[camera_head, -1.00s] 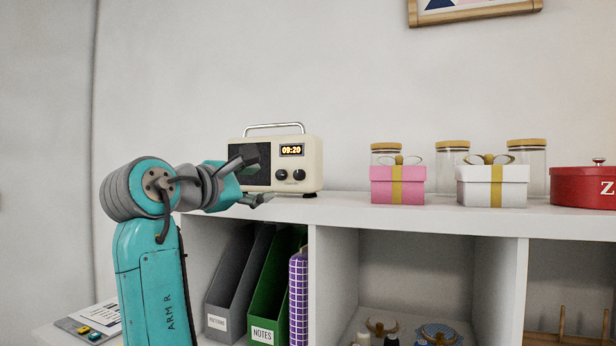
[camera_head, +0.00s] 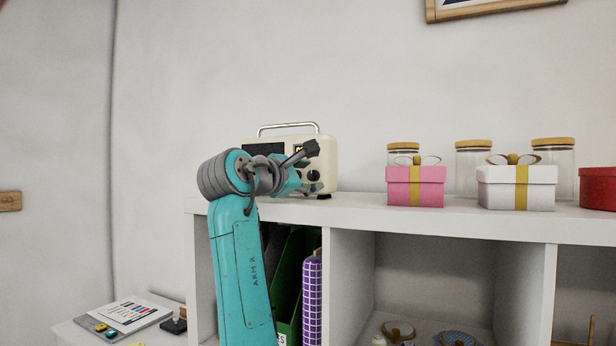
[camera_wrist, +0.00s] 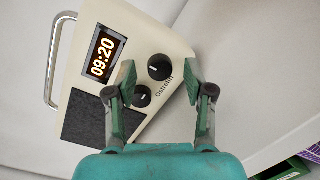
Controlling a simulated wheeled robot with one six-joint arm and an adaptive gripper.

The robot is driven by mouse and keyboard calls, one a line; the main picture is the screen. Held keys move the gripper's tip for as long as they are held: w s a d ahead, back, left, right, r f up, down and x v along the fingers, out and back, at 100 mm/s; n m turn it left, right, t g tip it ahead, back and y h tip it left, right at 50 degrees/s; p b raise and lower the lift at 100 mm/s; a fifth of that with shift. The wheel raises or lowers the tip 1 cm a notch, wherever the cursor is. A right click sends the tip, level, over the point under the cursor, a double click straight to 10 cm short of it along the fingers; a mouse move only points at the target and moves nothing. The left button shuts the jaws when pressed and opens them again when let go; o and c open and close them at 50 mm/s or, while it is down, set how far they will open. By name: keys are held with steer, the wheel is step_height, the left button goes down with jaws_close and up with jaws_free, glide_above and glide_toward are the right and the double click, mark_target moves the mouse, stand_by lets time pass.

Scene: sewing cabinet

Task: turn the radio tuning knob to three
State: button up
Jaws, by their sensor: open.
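The cream radio (camera_head: 329,155) stands on the white shelf top, mostly hidden behind my arm in the head view. No numerals show around the knobs. My gripper (camera_head: 311,168) is open in front of the radio; contact cannot be told.
A pink gift box (camera_head: 415,190) and a white gift box (camera_head: 516,188) stand to the right on the shelf, with lidded jars (camera_head: 473,170) behind. The shelf top (camera_head: 355,208) is bare between radio and pink box. Below are a green file holder (camera_head: 293,270) and open compartments.

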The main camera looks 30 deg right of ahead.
steer(key=shift+w+d, duration=0.1)
steer(key=shift+d, duration=0.05)
steer(key=shift+c, duration=0.3)
jaws_close()
